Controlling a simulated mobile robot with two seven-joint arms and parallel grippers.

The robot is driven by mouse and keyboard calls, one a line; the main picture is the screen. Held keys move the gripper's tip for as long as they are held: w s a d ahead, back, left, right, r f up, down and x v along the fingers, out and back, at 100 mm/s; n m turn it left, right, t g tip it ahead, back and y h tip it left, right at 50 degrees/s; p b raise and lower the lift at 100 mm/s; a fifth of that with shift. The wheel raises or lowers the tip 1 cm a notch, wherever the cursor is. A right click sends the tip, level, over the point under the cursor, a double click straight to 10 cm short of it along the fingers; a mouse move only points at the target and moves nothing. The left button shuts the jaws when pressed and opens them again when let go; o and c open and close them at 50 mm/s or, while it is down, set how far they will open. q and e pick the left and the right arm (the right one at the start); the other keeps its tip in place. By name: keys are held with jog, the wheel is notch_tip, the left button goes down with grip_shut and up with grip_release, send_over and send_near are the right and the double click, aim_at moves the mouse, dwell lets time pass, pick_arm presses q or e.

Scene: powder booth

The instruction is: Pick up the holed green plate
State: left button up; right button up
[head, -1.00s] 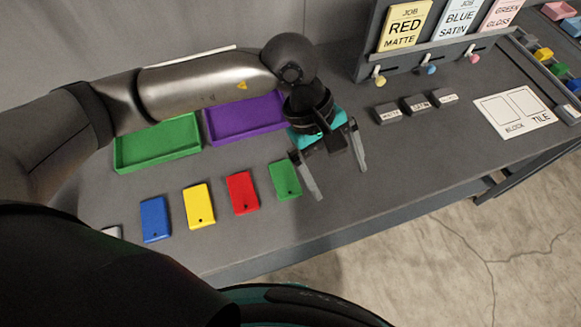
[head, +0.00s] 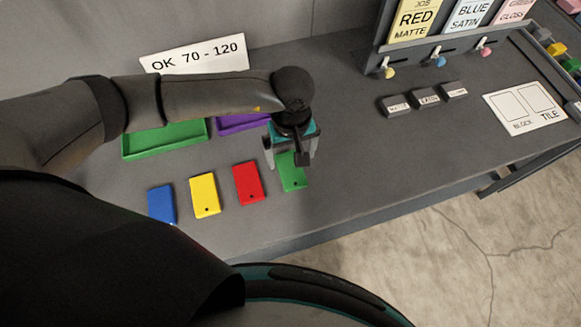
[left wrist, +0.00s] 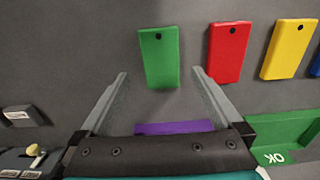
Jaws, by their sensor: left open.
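The holed green plate (head: 292,174) lies flat on the grey bench at the right end of a row of coloured plates. In the left wrist view the green plate (left wrist: 159,58) shows whole, with a dark hole near its top end. My left gripper (head: 289,160) is over the green plate in the head view and partly covers its upper end. In the left wrist view my left gripper's fingers (left wrist: 160,78) are spread wide, one to each side of the plate's near end, with nothing between them touching. My right gripper is not in view.
A red plate (head: 248,183), a yellow plate (head: 205,195) and a blue plate (head: 162,204) lie to the left. Behind are a green tray (head: 165,152) and a purple tray (head: 238,130). Small labelled blocks (head: 425,97) stand right. The bench between is clear.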

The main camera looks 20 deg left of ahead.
aim_at(291, 169)
pick_arm(q)
jog(key=shift+s+f+p, duration=0.1)
jog(key=shift+f+p, duration=0.2)
jog(key=shift+f, duration=2.35)
jog(key=c, duration=1.5)
jog(key=shift+r, duration=0.15)
jog(key=shift+c, duration=0.2)
